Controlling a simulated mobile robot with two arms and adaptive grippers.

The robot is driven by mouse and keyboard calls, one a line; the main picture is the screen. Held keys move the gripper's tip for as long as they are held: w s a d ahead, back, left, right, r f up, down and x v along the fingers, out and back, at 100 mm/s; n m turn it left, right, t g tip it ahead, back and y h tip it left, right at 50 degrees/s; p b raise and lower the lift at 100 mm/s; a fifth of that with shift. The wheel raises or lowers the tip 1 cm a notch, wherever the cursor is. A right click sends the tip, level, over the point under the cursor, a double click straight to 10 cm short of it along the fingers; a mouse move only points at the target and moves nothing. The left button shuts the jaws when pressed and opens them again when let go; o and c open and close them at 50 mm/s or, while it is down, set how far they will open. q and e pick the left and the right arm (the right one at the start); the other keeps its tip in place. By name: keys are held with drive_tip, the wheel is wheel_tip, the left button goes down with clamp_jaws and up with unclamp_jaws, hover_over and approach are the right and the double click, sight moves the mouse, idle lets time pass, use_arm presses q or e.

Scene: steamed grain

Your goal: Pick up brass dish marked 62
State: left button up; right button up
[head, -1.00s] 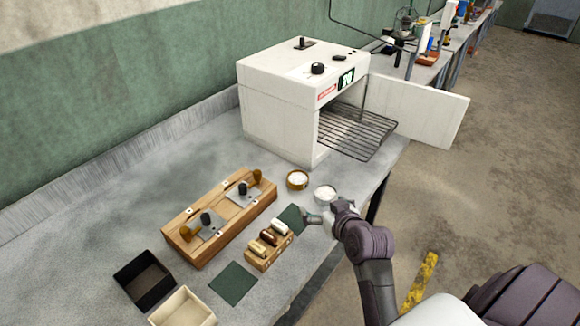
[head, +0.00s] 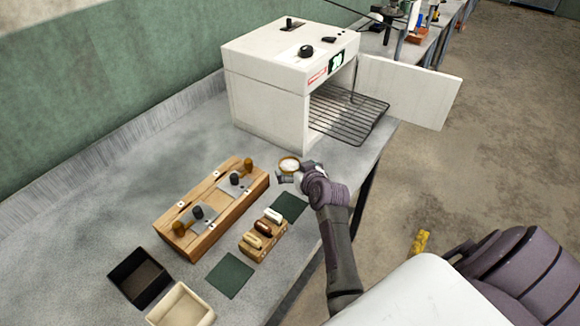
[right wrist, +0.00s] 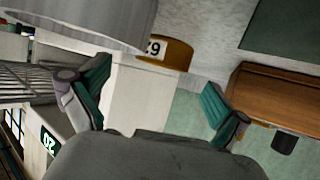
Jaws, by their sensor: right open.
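The brass dish marked 62 (head: 289,164) is a small round dish with pale contents, standing on the bench in front of the white oven. In the right wrist view the brass dish (right wrist: 172,55) shows its white number label upside down, beyond and between the fingertips. My right gripper (head: 286,178) is close to the dish's near side in the head view. In the right wrist view my right gripper (right wrist: 157,80) is open, with teal finger pads apart and nothing between them. A large grey round dish (right wrist: 85,22) fills the upper left there. My left gripper is not in view.
The white oven (head: 265,110) stands behind with its door (head: 410,92) open and a wire rack (head: 350,112) out. A wooden fixture (head: 210,208), a small block with several pieces (head: 250,250), green mats (head: 230,276), a black bin (head: 138,278) and a cream bin (head: 180,306) lie nearer.

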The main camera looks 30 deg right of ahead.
sight(286, 161)
drive_tip(key=x, duration=0.2)
drive_tip(key=shift+w, duration=0.3)
drive_tip(key=shift+w+f, duration=0.25)
drive_tip(key=shift+w, duration=0.05)
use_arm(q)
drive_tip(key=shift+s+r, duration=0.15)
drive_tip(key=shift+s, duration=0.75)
use_arm(e)
drive_tip(key=c, duration=1.3)
